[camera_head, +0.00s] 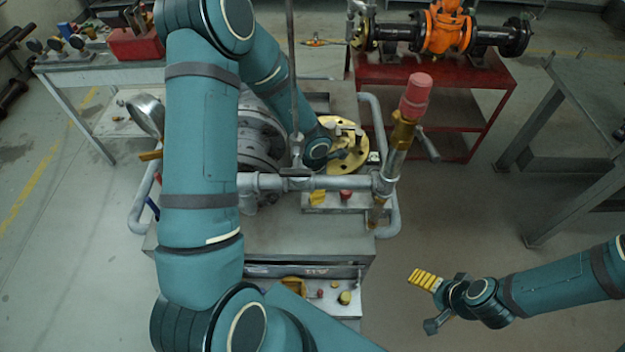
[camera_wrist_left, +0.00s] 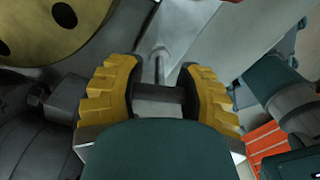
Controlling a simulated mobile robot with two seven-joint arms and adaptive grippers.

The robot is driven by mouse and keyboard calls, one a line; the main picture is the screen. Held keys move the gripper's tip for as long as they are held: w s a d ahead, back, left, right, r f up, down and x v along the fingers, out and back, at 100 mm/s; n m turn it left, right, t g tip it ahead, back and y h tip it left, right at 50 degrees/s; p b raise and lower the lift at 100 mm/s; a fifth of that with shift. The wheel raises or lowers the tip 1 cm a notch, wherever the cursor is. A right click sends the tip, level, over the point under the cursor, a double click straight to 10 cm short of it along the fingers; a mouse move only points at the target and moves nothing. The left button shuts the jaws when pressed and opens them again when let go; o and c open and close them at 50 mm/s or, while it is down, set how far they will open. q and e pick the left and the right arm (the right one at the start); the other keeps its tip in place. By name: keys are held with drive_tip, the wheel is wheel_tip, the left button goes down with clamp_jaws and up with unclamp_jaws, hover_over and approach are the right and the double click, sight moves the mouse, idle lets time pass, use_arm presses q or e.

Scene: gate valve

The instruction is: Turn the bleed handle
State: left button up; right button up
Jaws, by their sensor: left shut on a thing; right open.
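My left gripper (camera_wrist_left: 158,95) shows its two yellow ridged fingers in the left wrist view, closed on a short dark crossbar (camera_wrist_left: 158,93). A thin grey rod runs from the bar away from the camera. The bar looks like the bleed handle, though its full shape is hidden by the fingers. In the head view my left arm reaches over the pipework and ends by the yellow flange (camera_head: 350,158); its fingertips are hard to make out there. My right gripper (camera_head: 429,303) is open and empty over the floor at the lower right, apart from the skid.
A grey pipe (camera_head: 340,183) crosses in front of the left wrist. A red cart (camera_head: 440,77) bears an orange valve (camera_head: 440,32). Floor beside the right arm is clear.

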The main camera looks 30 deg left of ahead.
use_arm(q)
drive_tip(key=n+p, duration=0.2)
drive_tip(key=n, duration=0.1)
drive_tip(key=shift+w+r, duration=0.1)
drive_tip(key=shift+r, duration=0.15)
drive_tip(key=n+p, duration=0.1)
drive_tip(key=n, duration=0.1)
drive_tip(key=shift+n, duration=0.3)
drive_tip(key=n+p, duration=0.1)
drive_tip(key=n, duration=0.2)
drive_tip(key=shift+n, duration=0.3)
drive_tip(key=shift+w+n, duration=0.1)
drive_tip(key=shift+n, duration=1.6)
use_arm(e)
wheel_tip(320, 180, up, 6)
drive_tip(key=shift+d, duration=0.15)
use_arm(q)
drive_tip(key=shift+p, duration=0.3)
use_arm(e)
drive_tip(key=shift+s, duration=0.1)
use_arm(q)
drive_tip(key=o, duration=1.3)
drive_tip(key=shift+f, duration=0.1)
